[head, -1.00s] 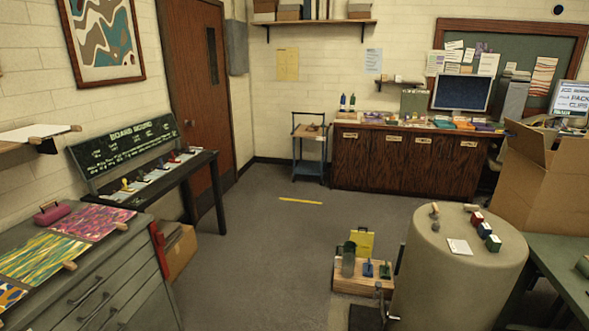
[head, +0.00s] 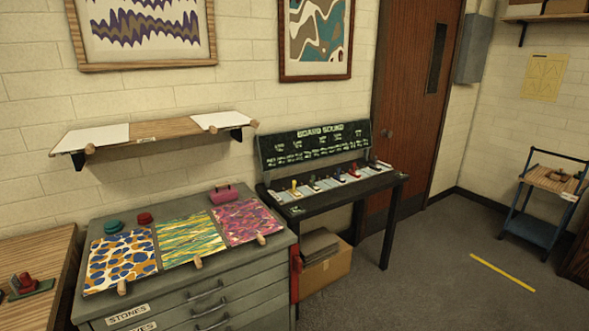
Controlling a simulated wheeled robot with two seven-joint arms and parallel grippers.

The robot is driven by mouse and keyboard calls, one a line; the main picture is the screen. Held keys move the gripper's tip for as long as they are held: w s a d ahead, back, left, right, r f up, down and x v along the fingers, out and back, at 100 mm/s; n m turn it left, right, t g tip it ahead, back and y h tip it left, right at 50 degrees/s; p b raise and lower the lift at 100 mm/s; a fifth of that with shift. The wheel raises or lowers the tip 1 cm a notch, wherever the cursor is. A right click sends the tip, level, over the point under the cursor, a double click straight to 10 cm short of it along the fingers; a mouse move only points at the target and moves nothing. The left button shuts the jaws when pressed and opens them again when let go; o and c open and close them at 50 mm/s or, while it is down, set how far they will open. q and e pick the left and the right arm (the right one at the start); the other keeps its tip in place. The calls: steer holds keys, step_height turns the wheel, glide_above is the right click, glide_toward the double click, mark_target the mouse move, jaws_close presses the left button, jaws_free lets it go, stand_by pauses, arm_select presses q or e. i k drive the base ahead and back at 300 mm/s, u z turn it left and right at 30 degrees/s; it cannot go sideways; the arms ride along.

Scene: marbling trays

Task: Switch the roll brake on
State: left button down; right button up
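Nothing in view is clearly marked as the roll brake. A small red device on a dark green base (head: 24,284) sits on the wooden bench (head: 45,247) at the left edge; I cannot tell what it is. A row of small coloured items (head: 322,183) stands on the black side table (head: 345,208) below a dark board headed "BOARD SOUND" (head: 315,145). Neither of my grippers shows in the head view.
A grey drawer cabinet (head: 225,290) holds three marbled sheets, including a blue-spotted one (head: 122,260), and a pink item (head: 223,194). A shelf (head: 160,130) hangs above. A cardboard box (head: 325,270) is under the black table. Floor at right is clear near a blue trolley (head: 545,205).

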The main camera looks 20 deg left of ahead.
mark_target(28, 285)
steer(key=u, duration=0.95)
steer(key=i, duration=0.9)
steer(key=u, duration=0.75)
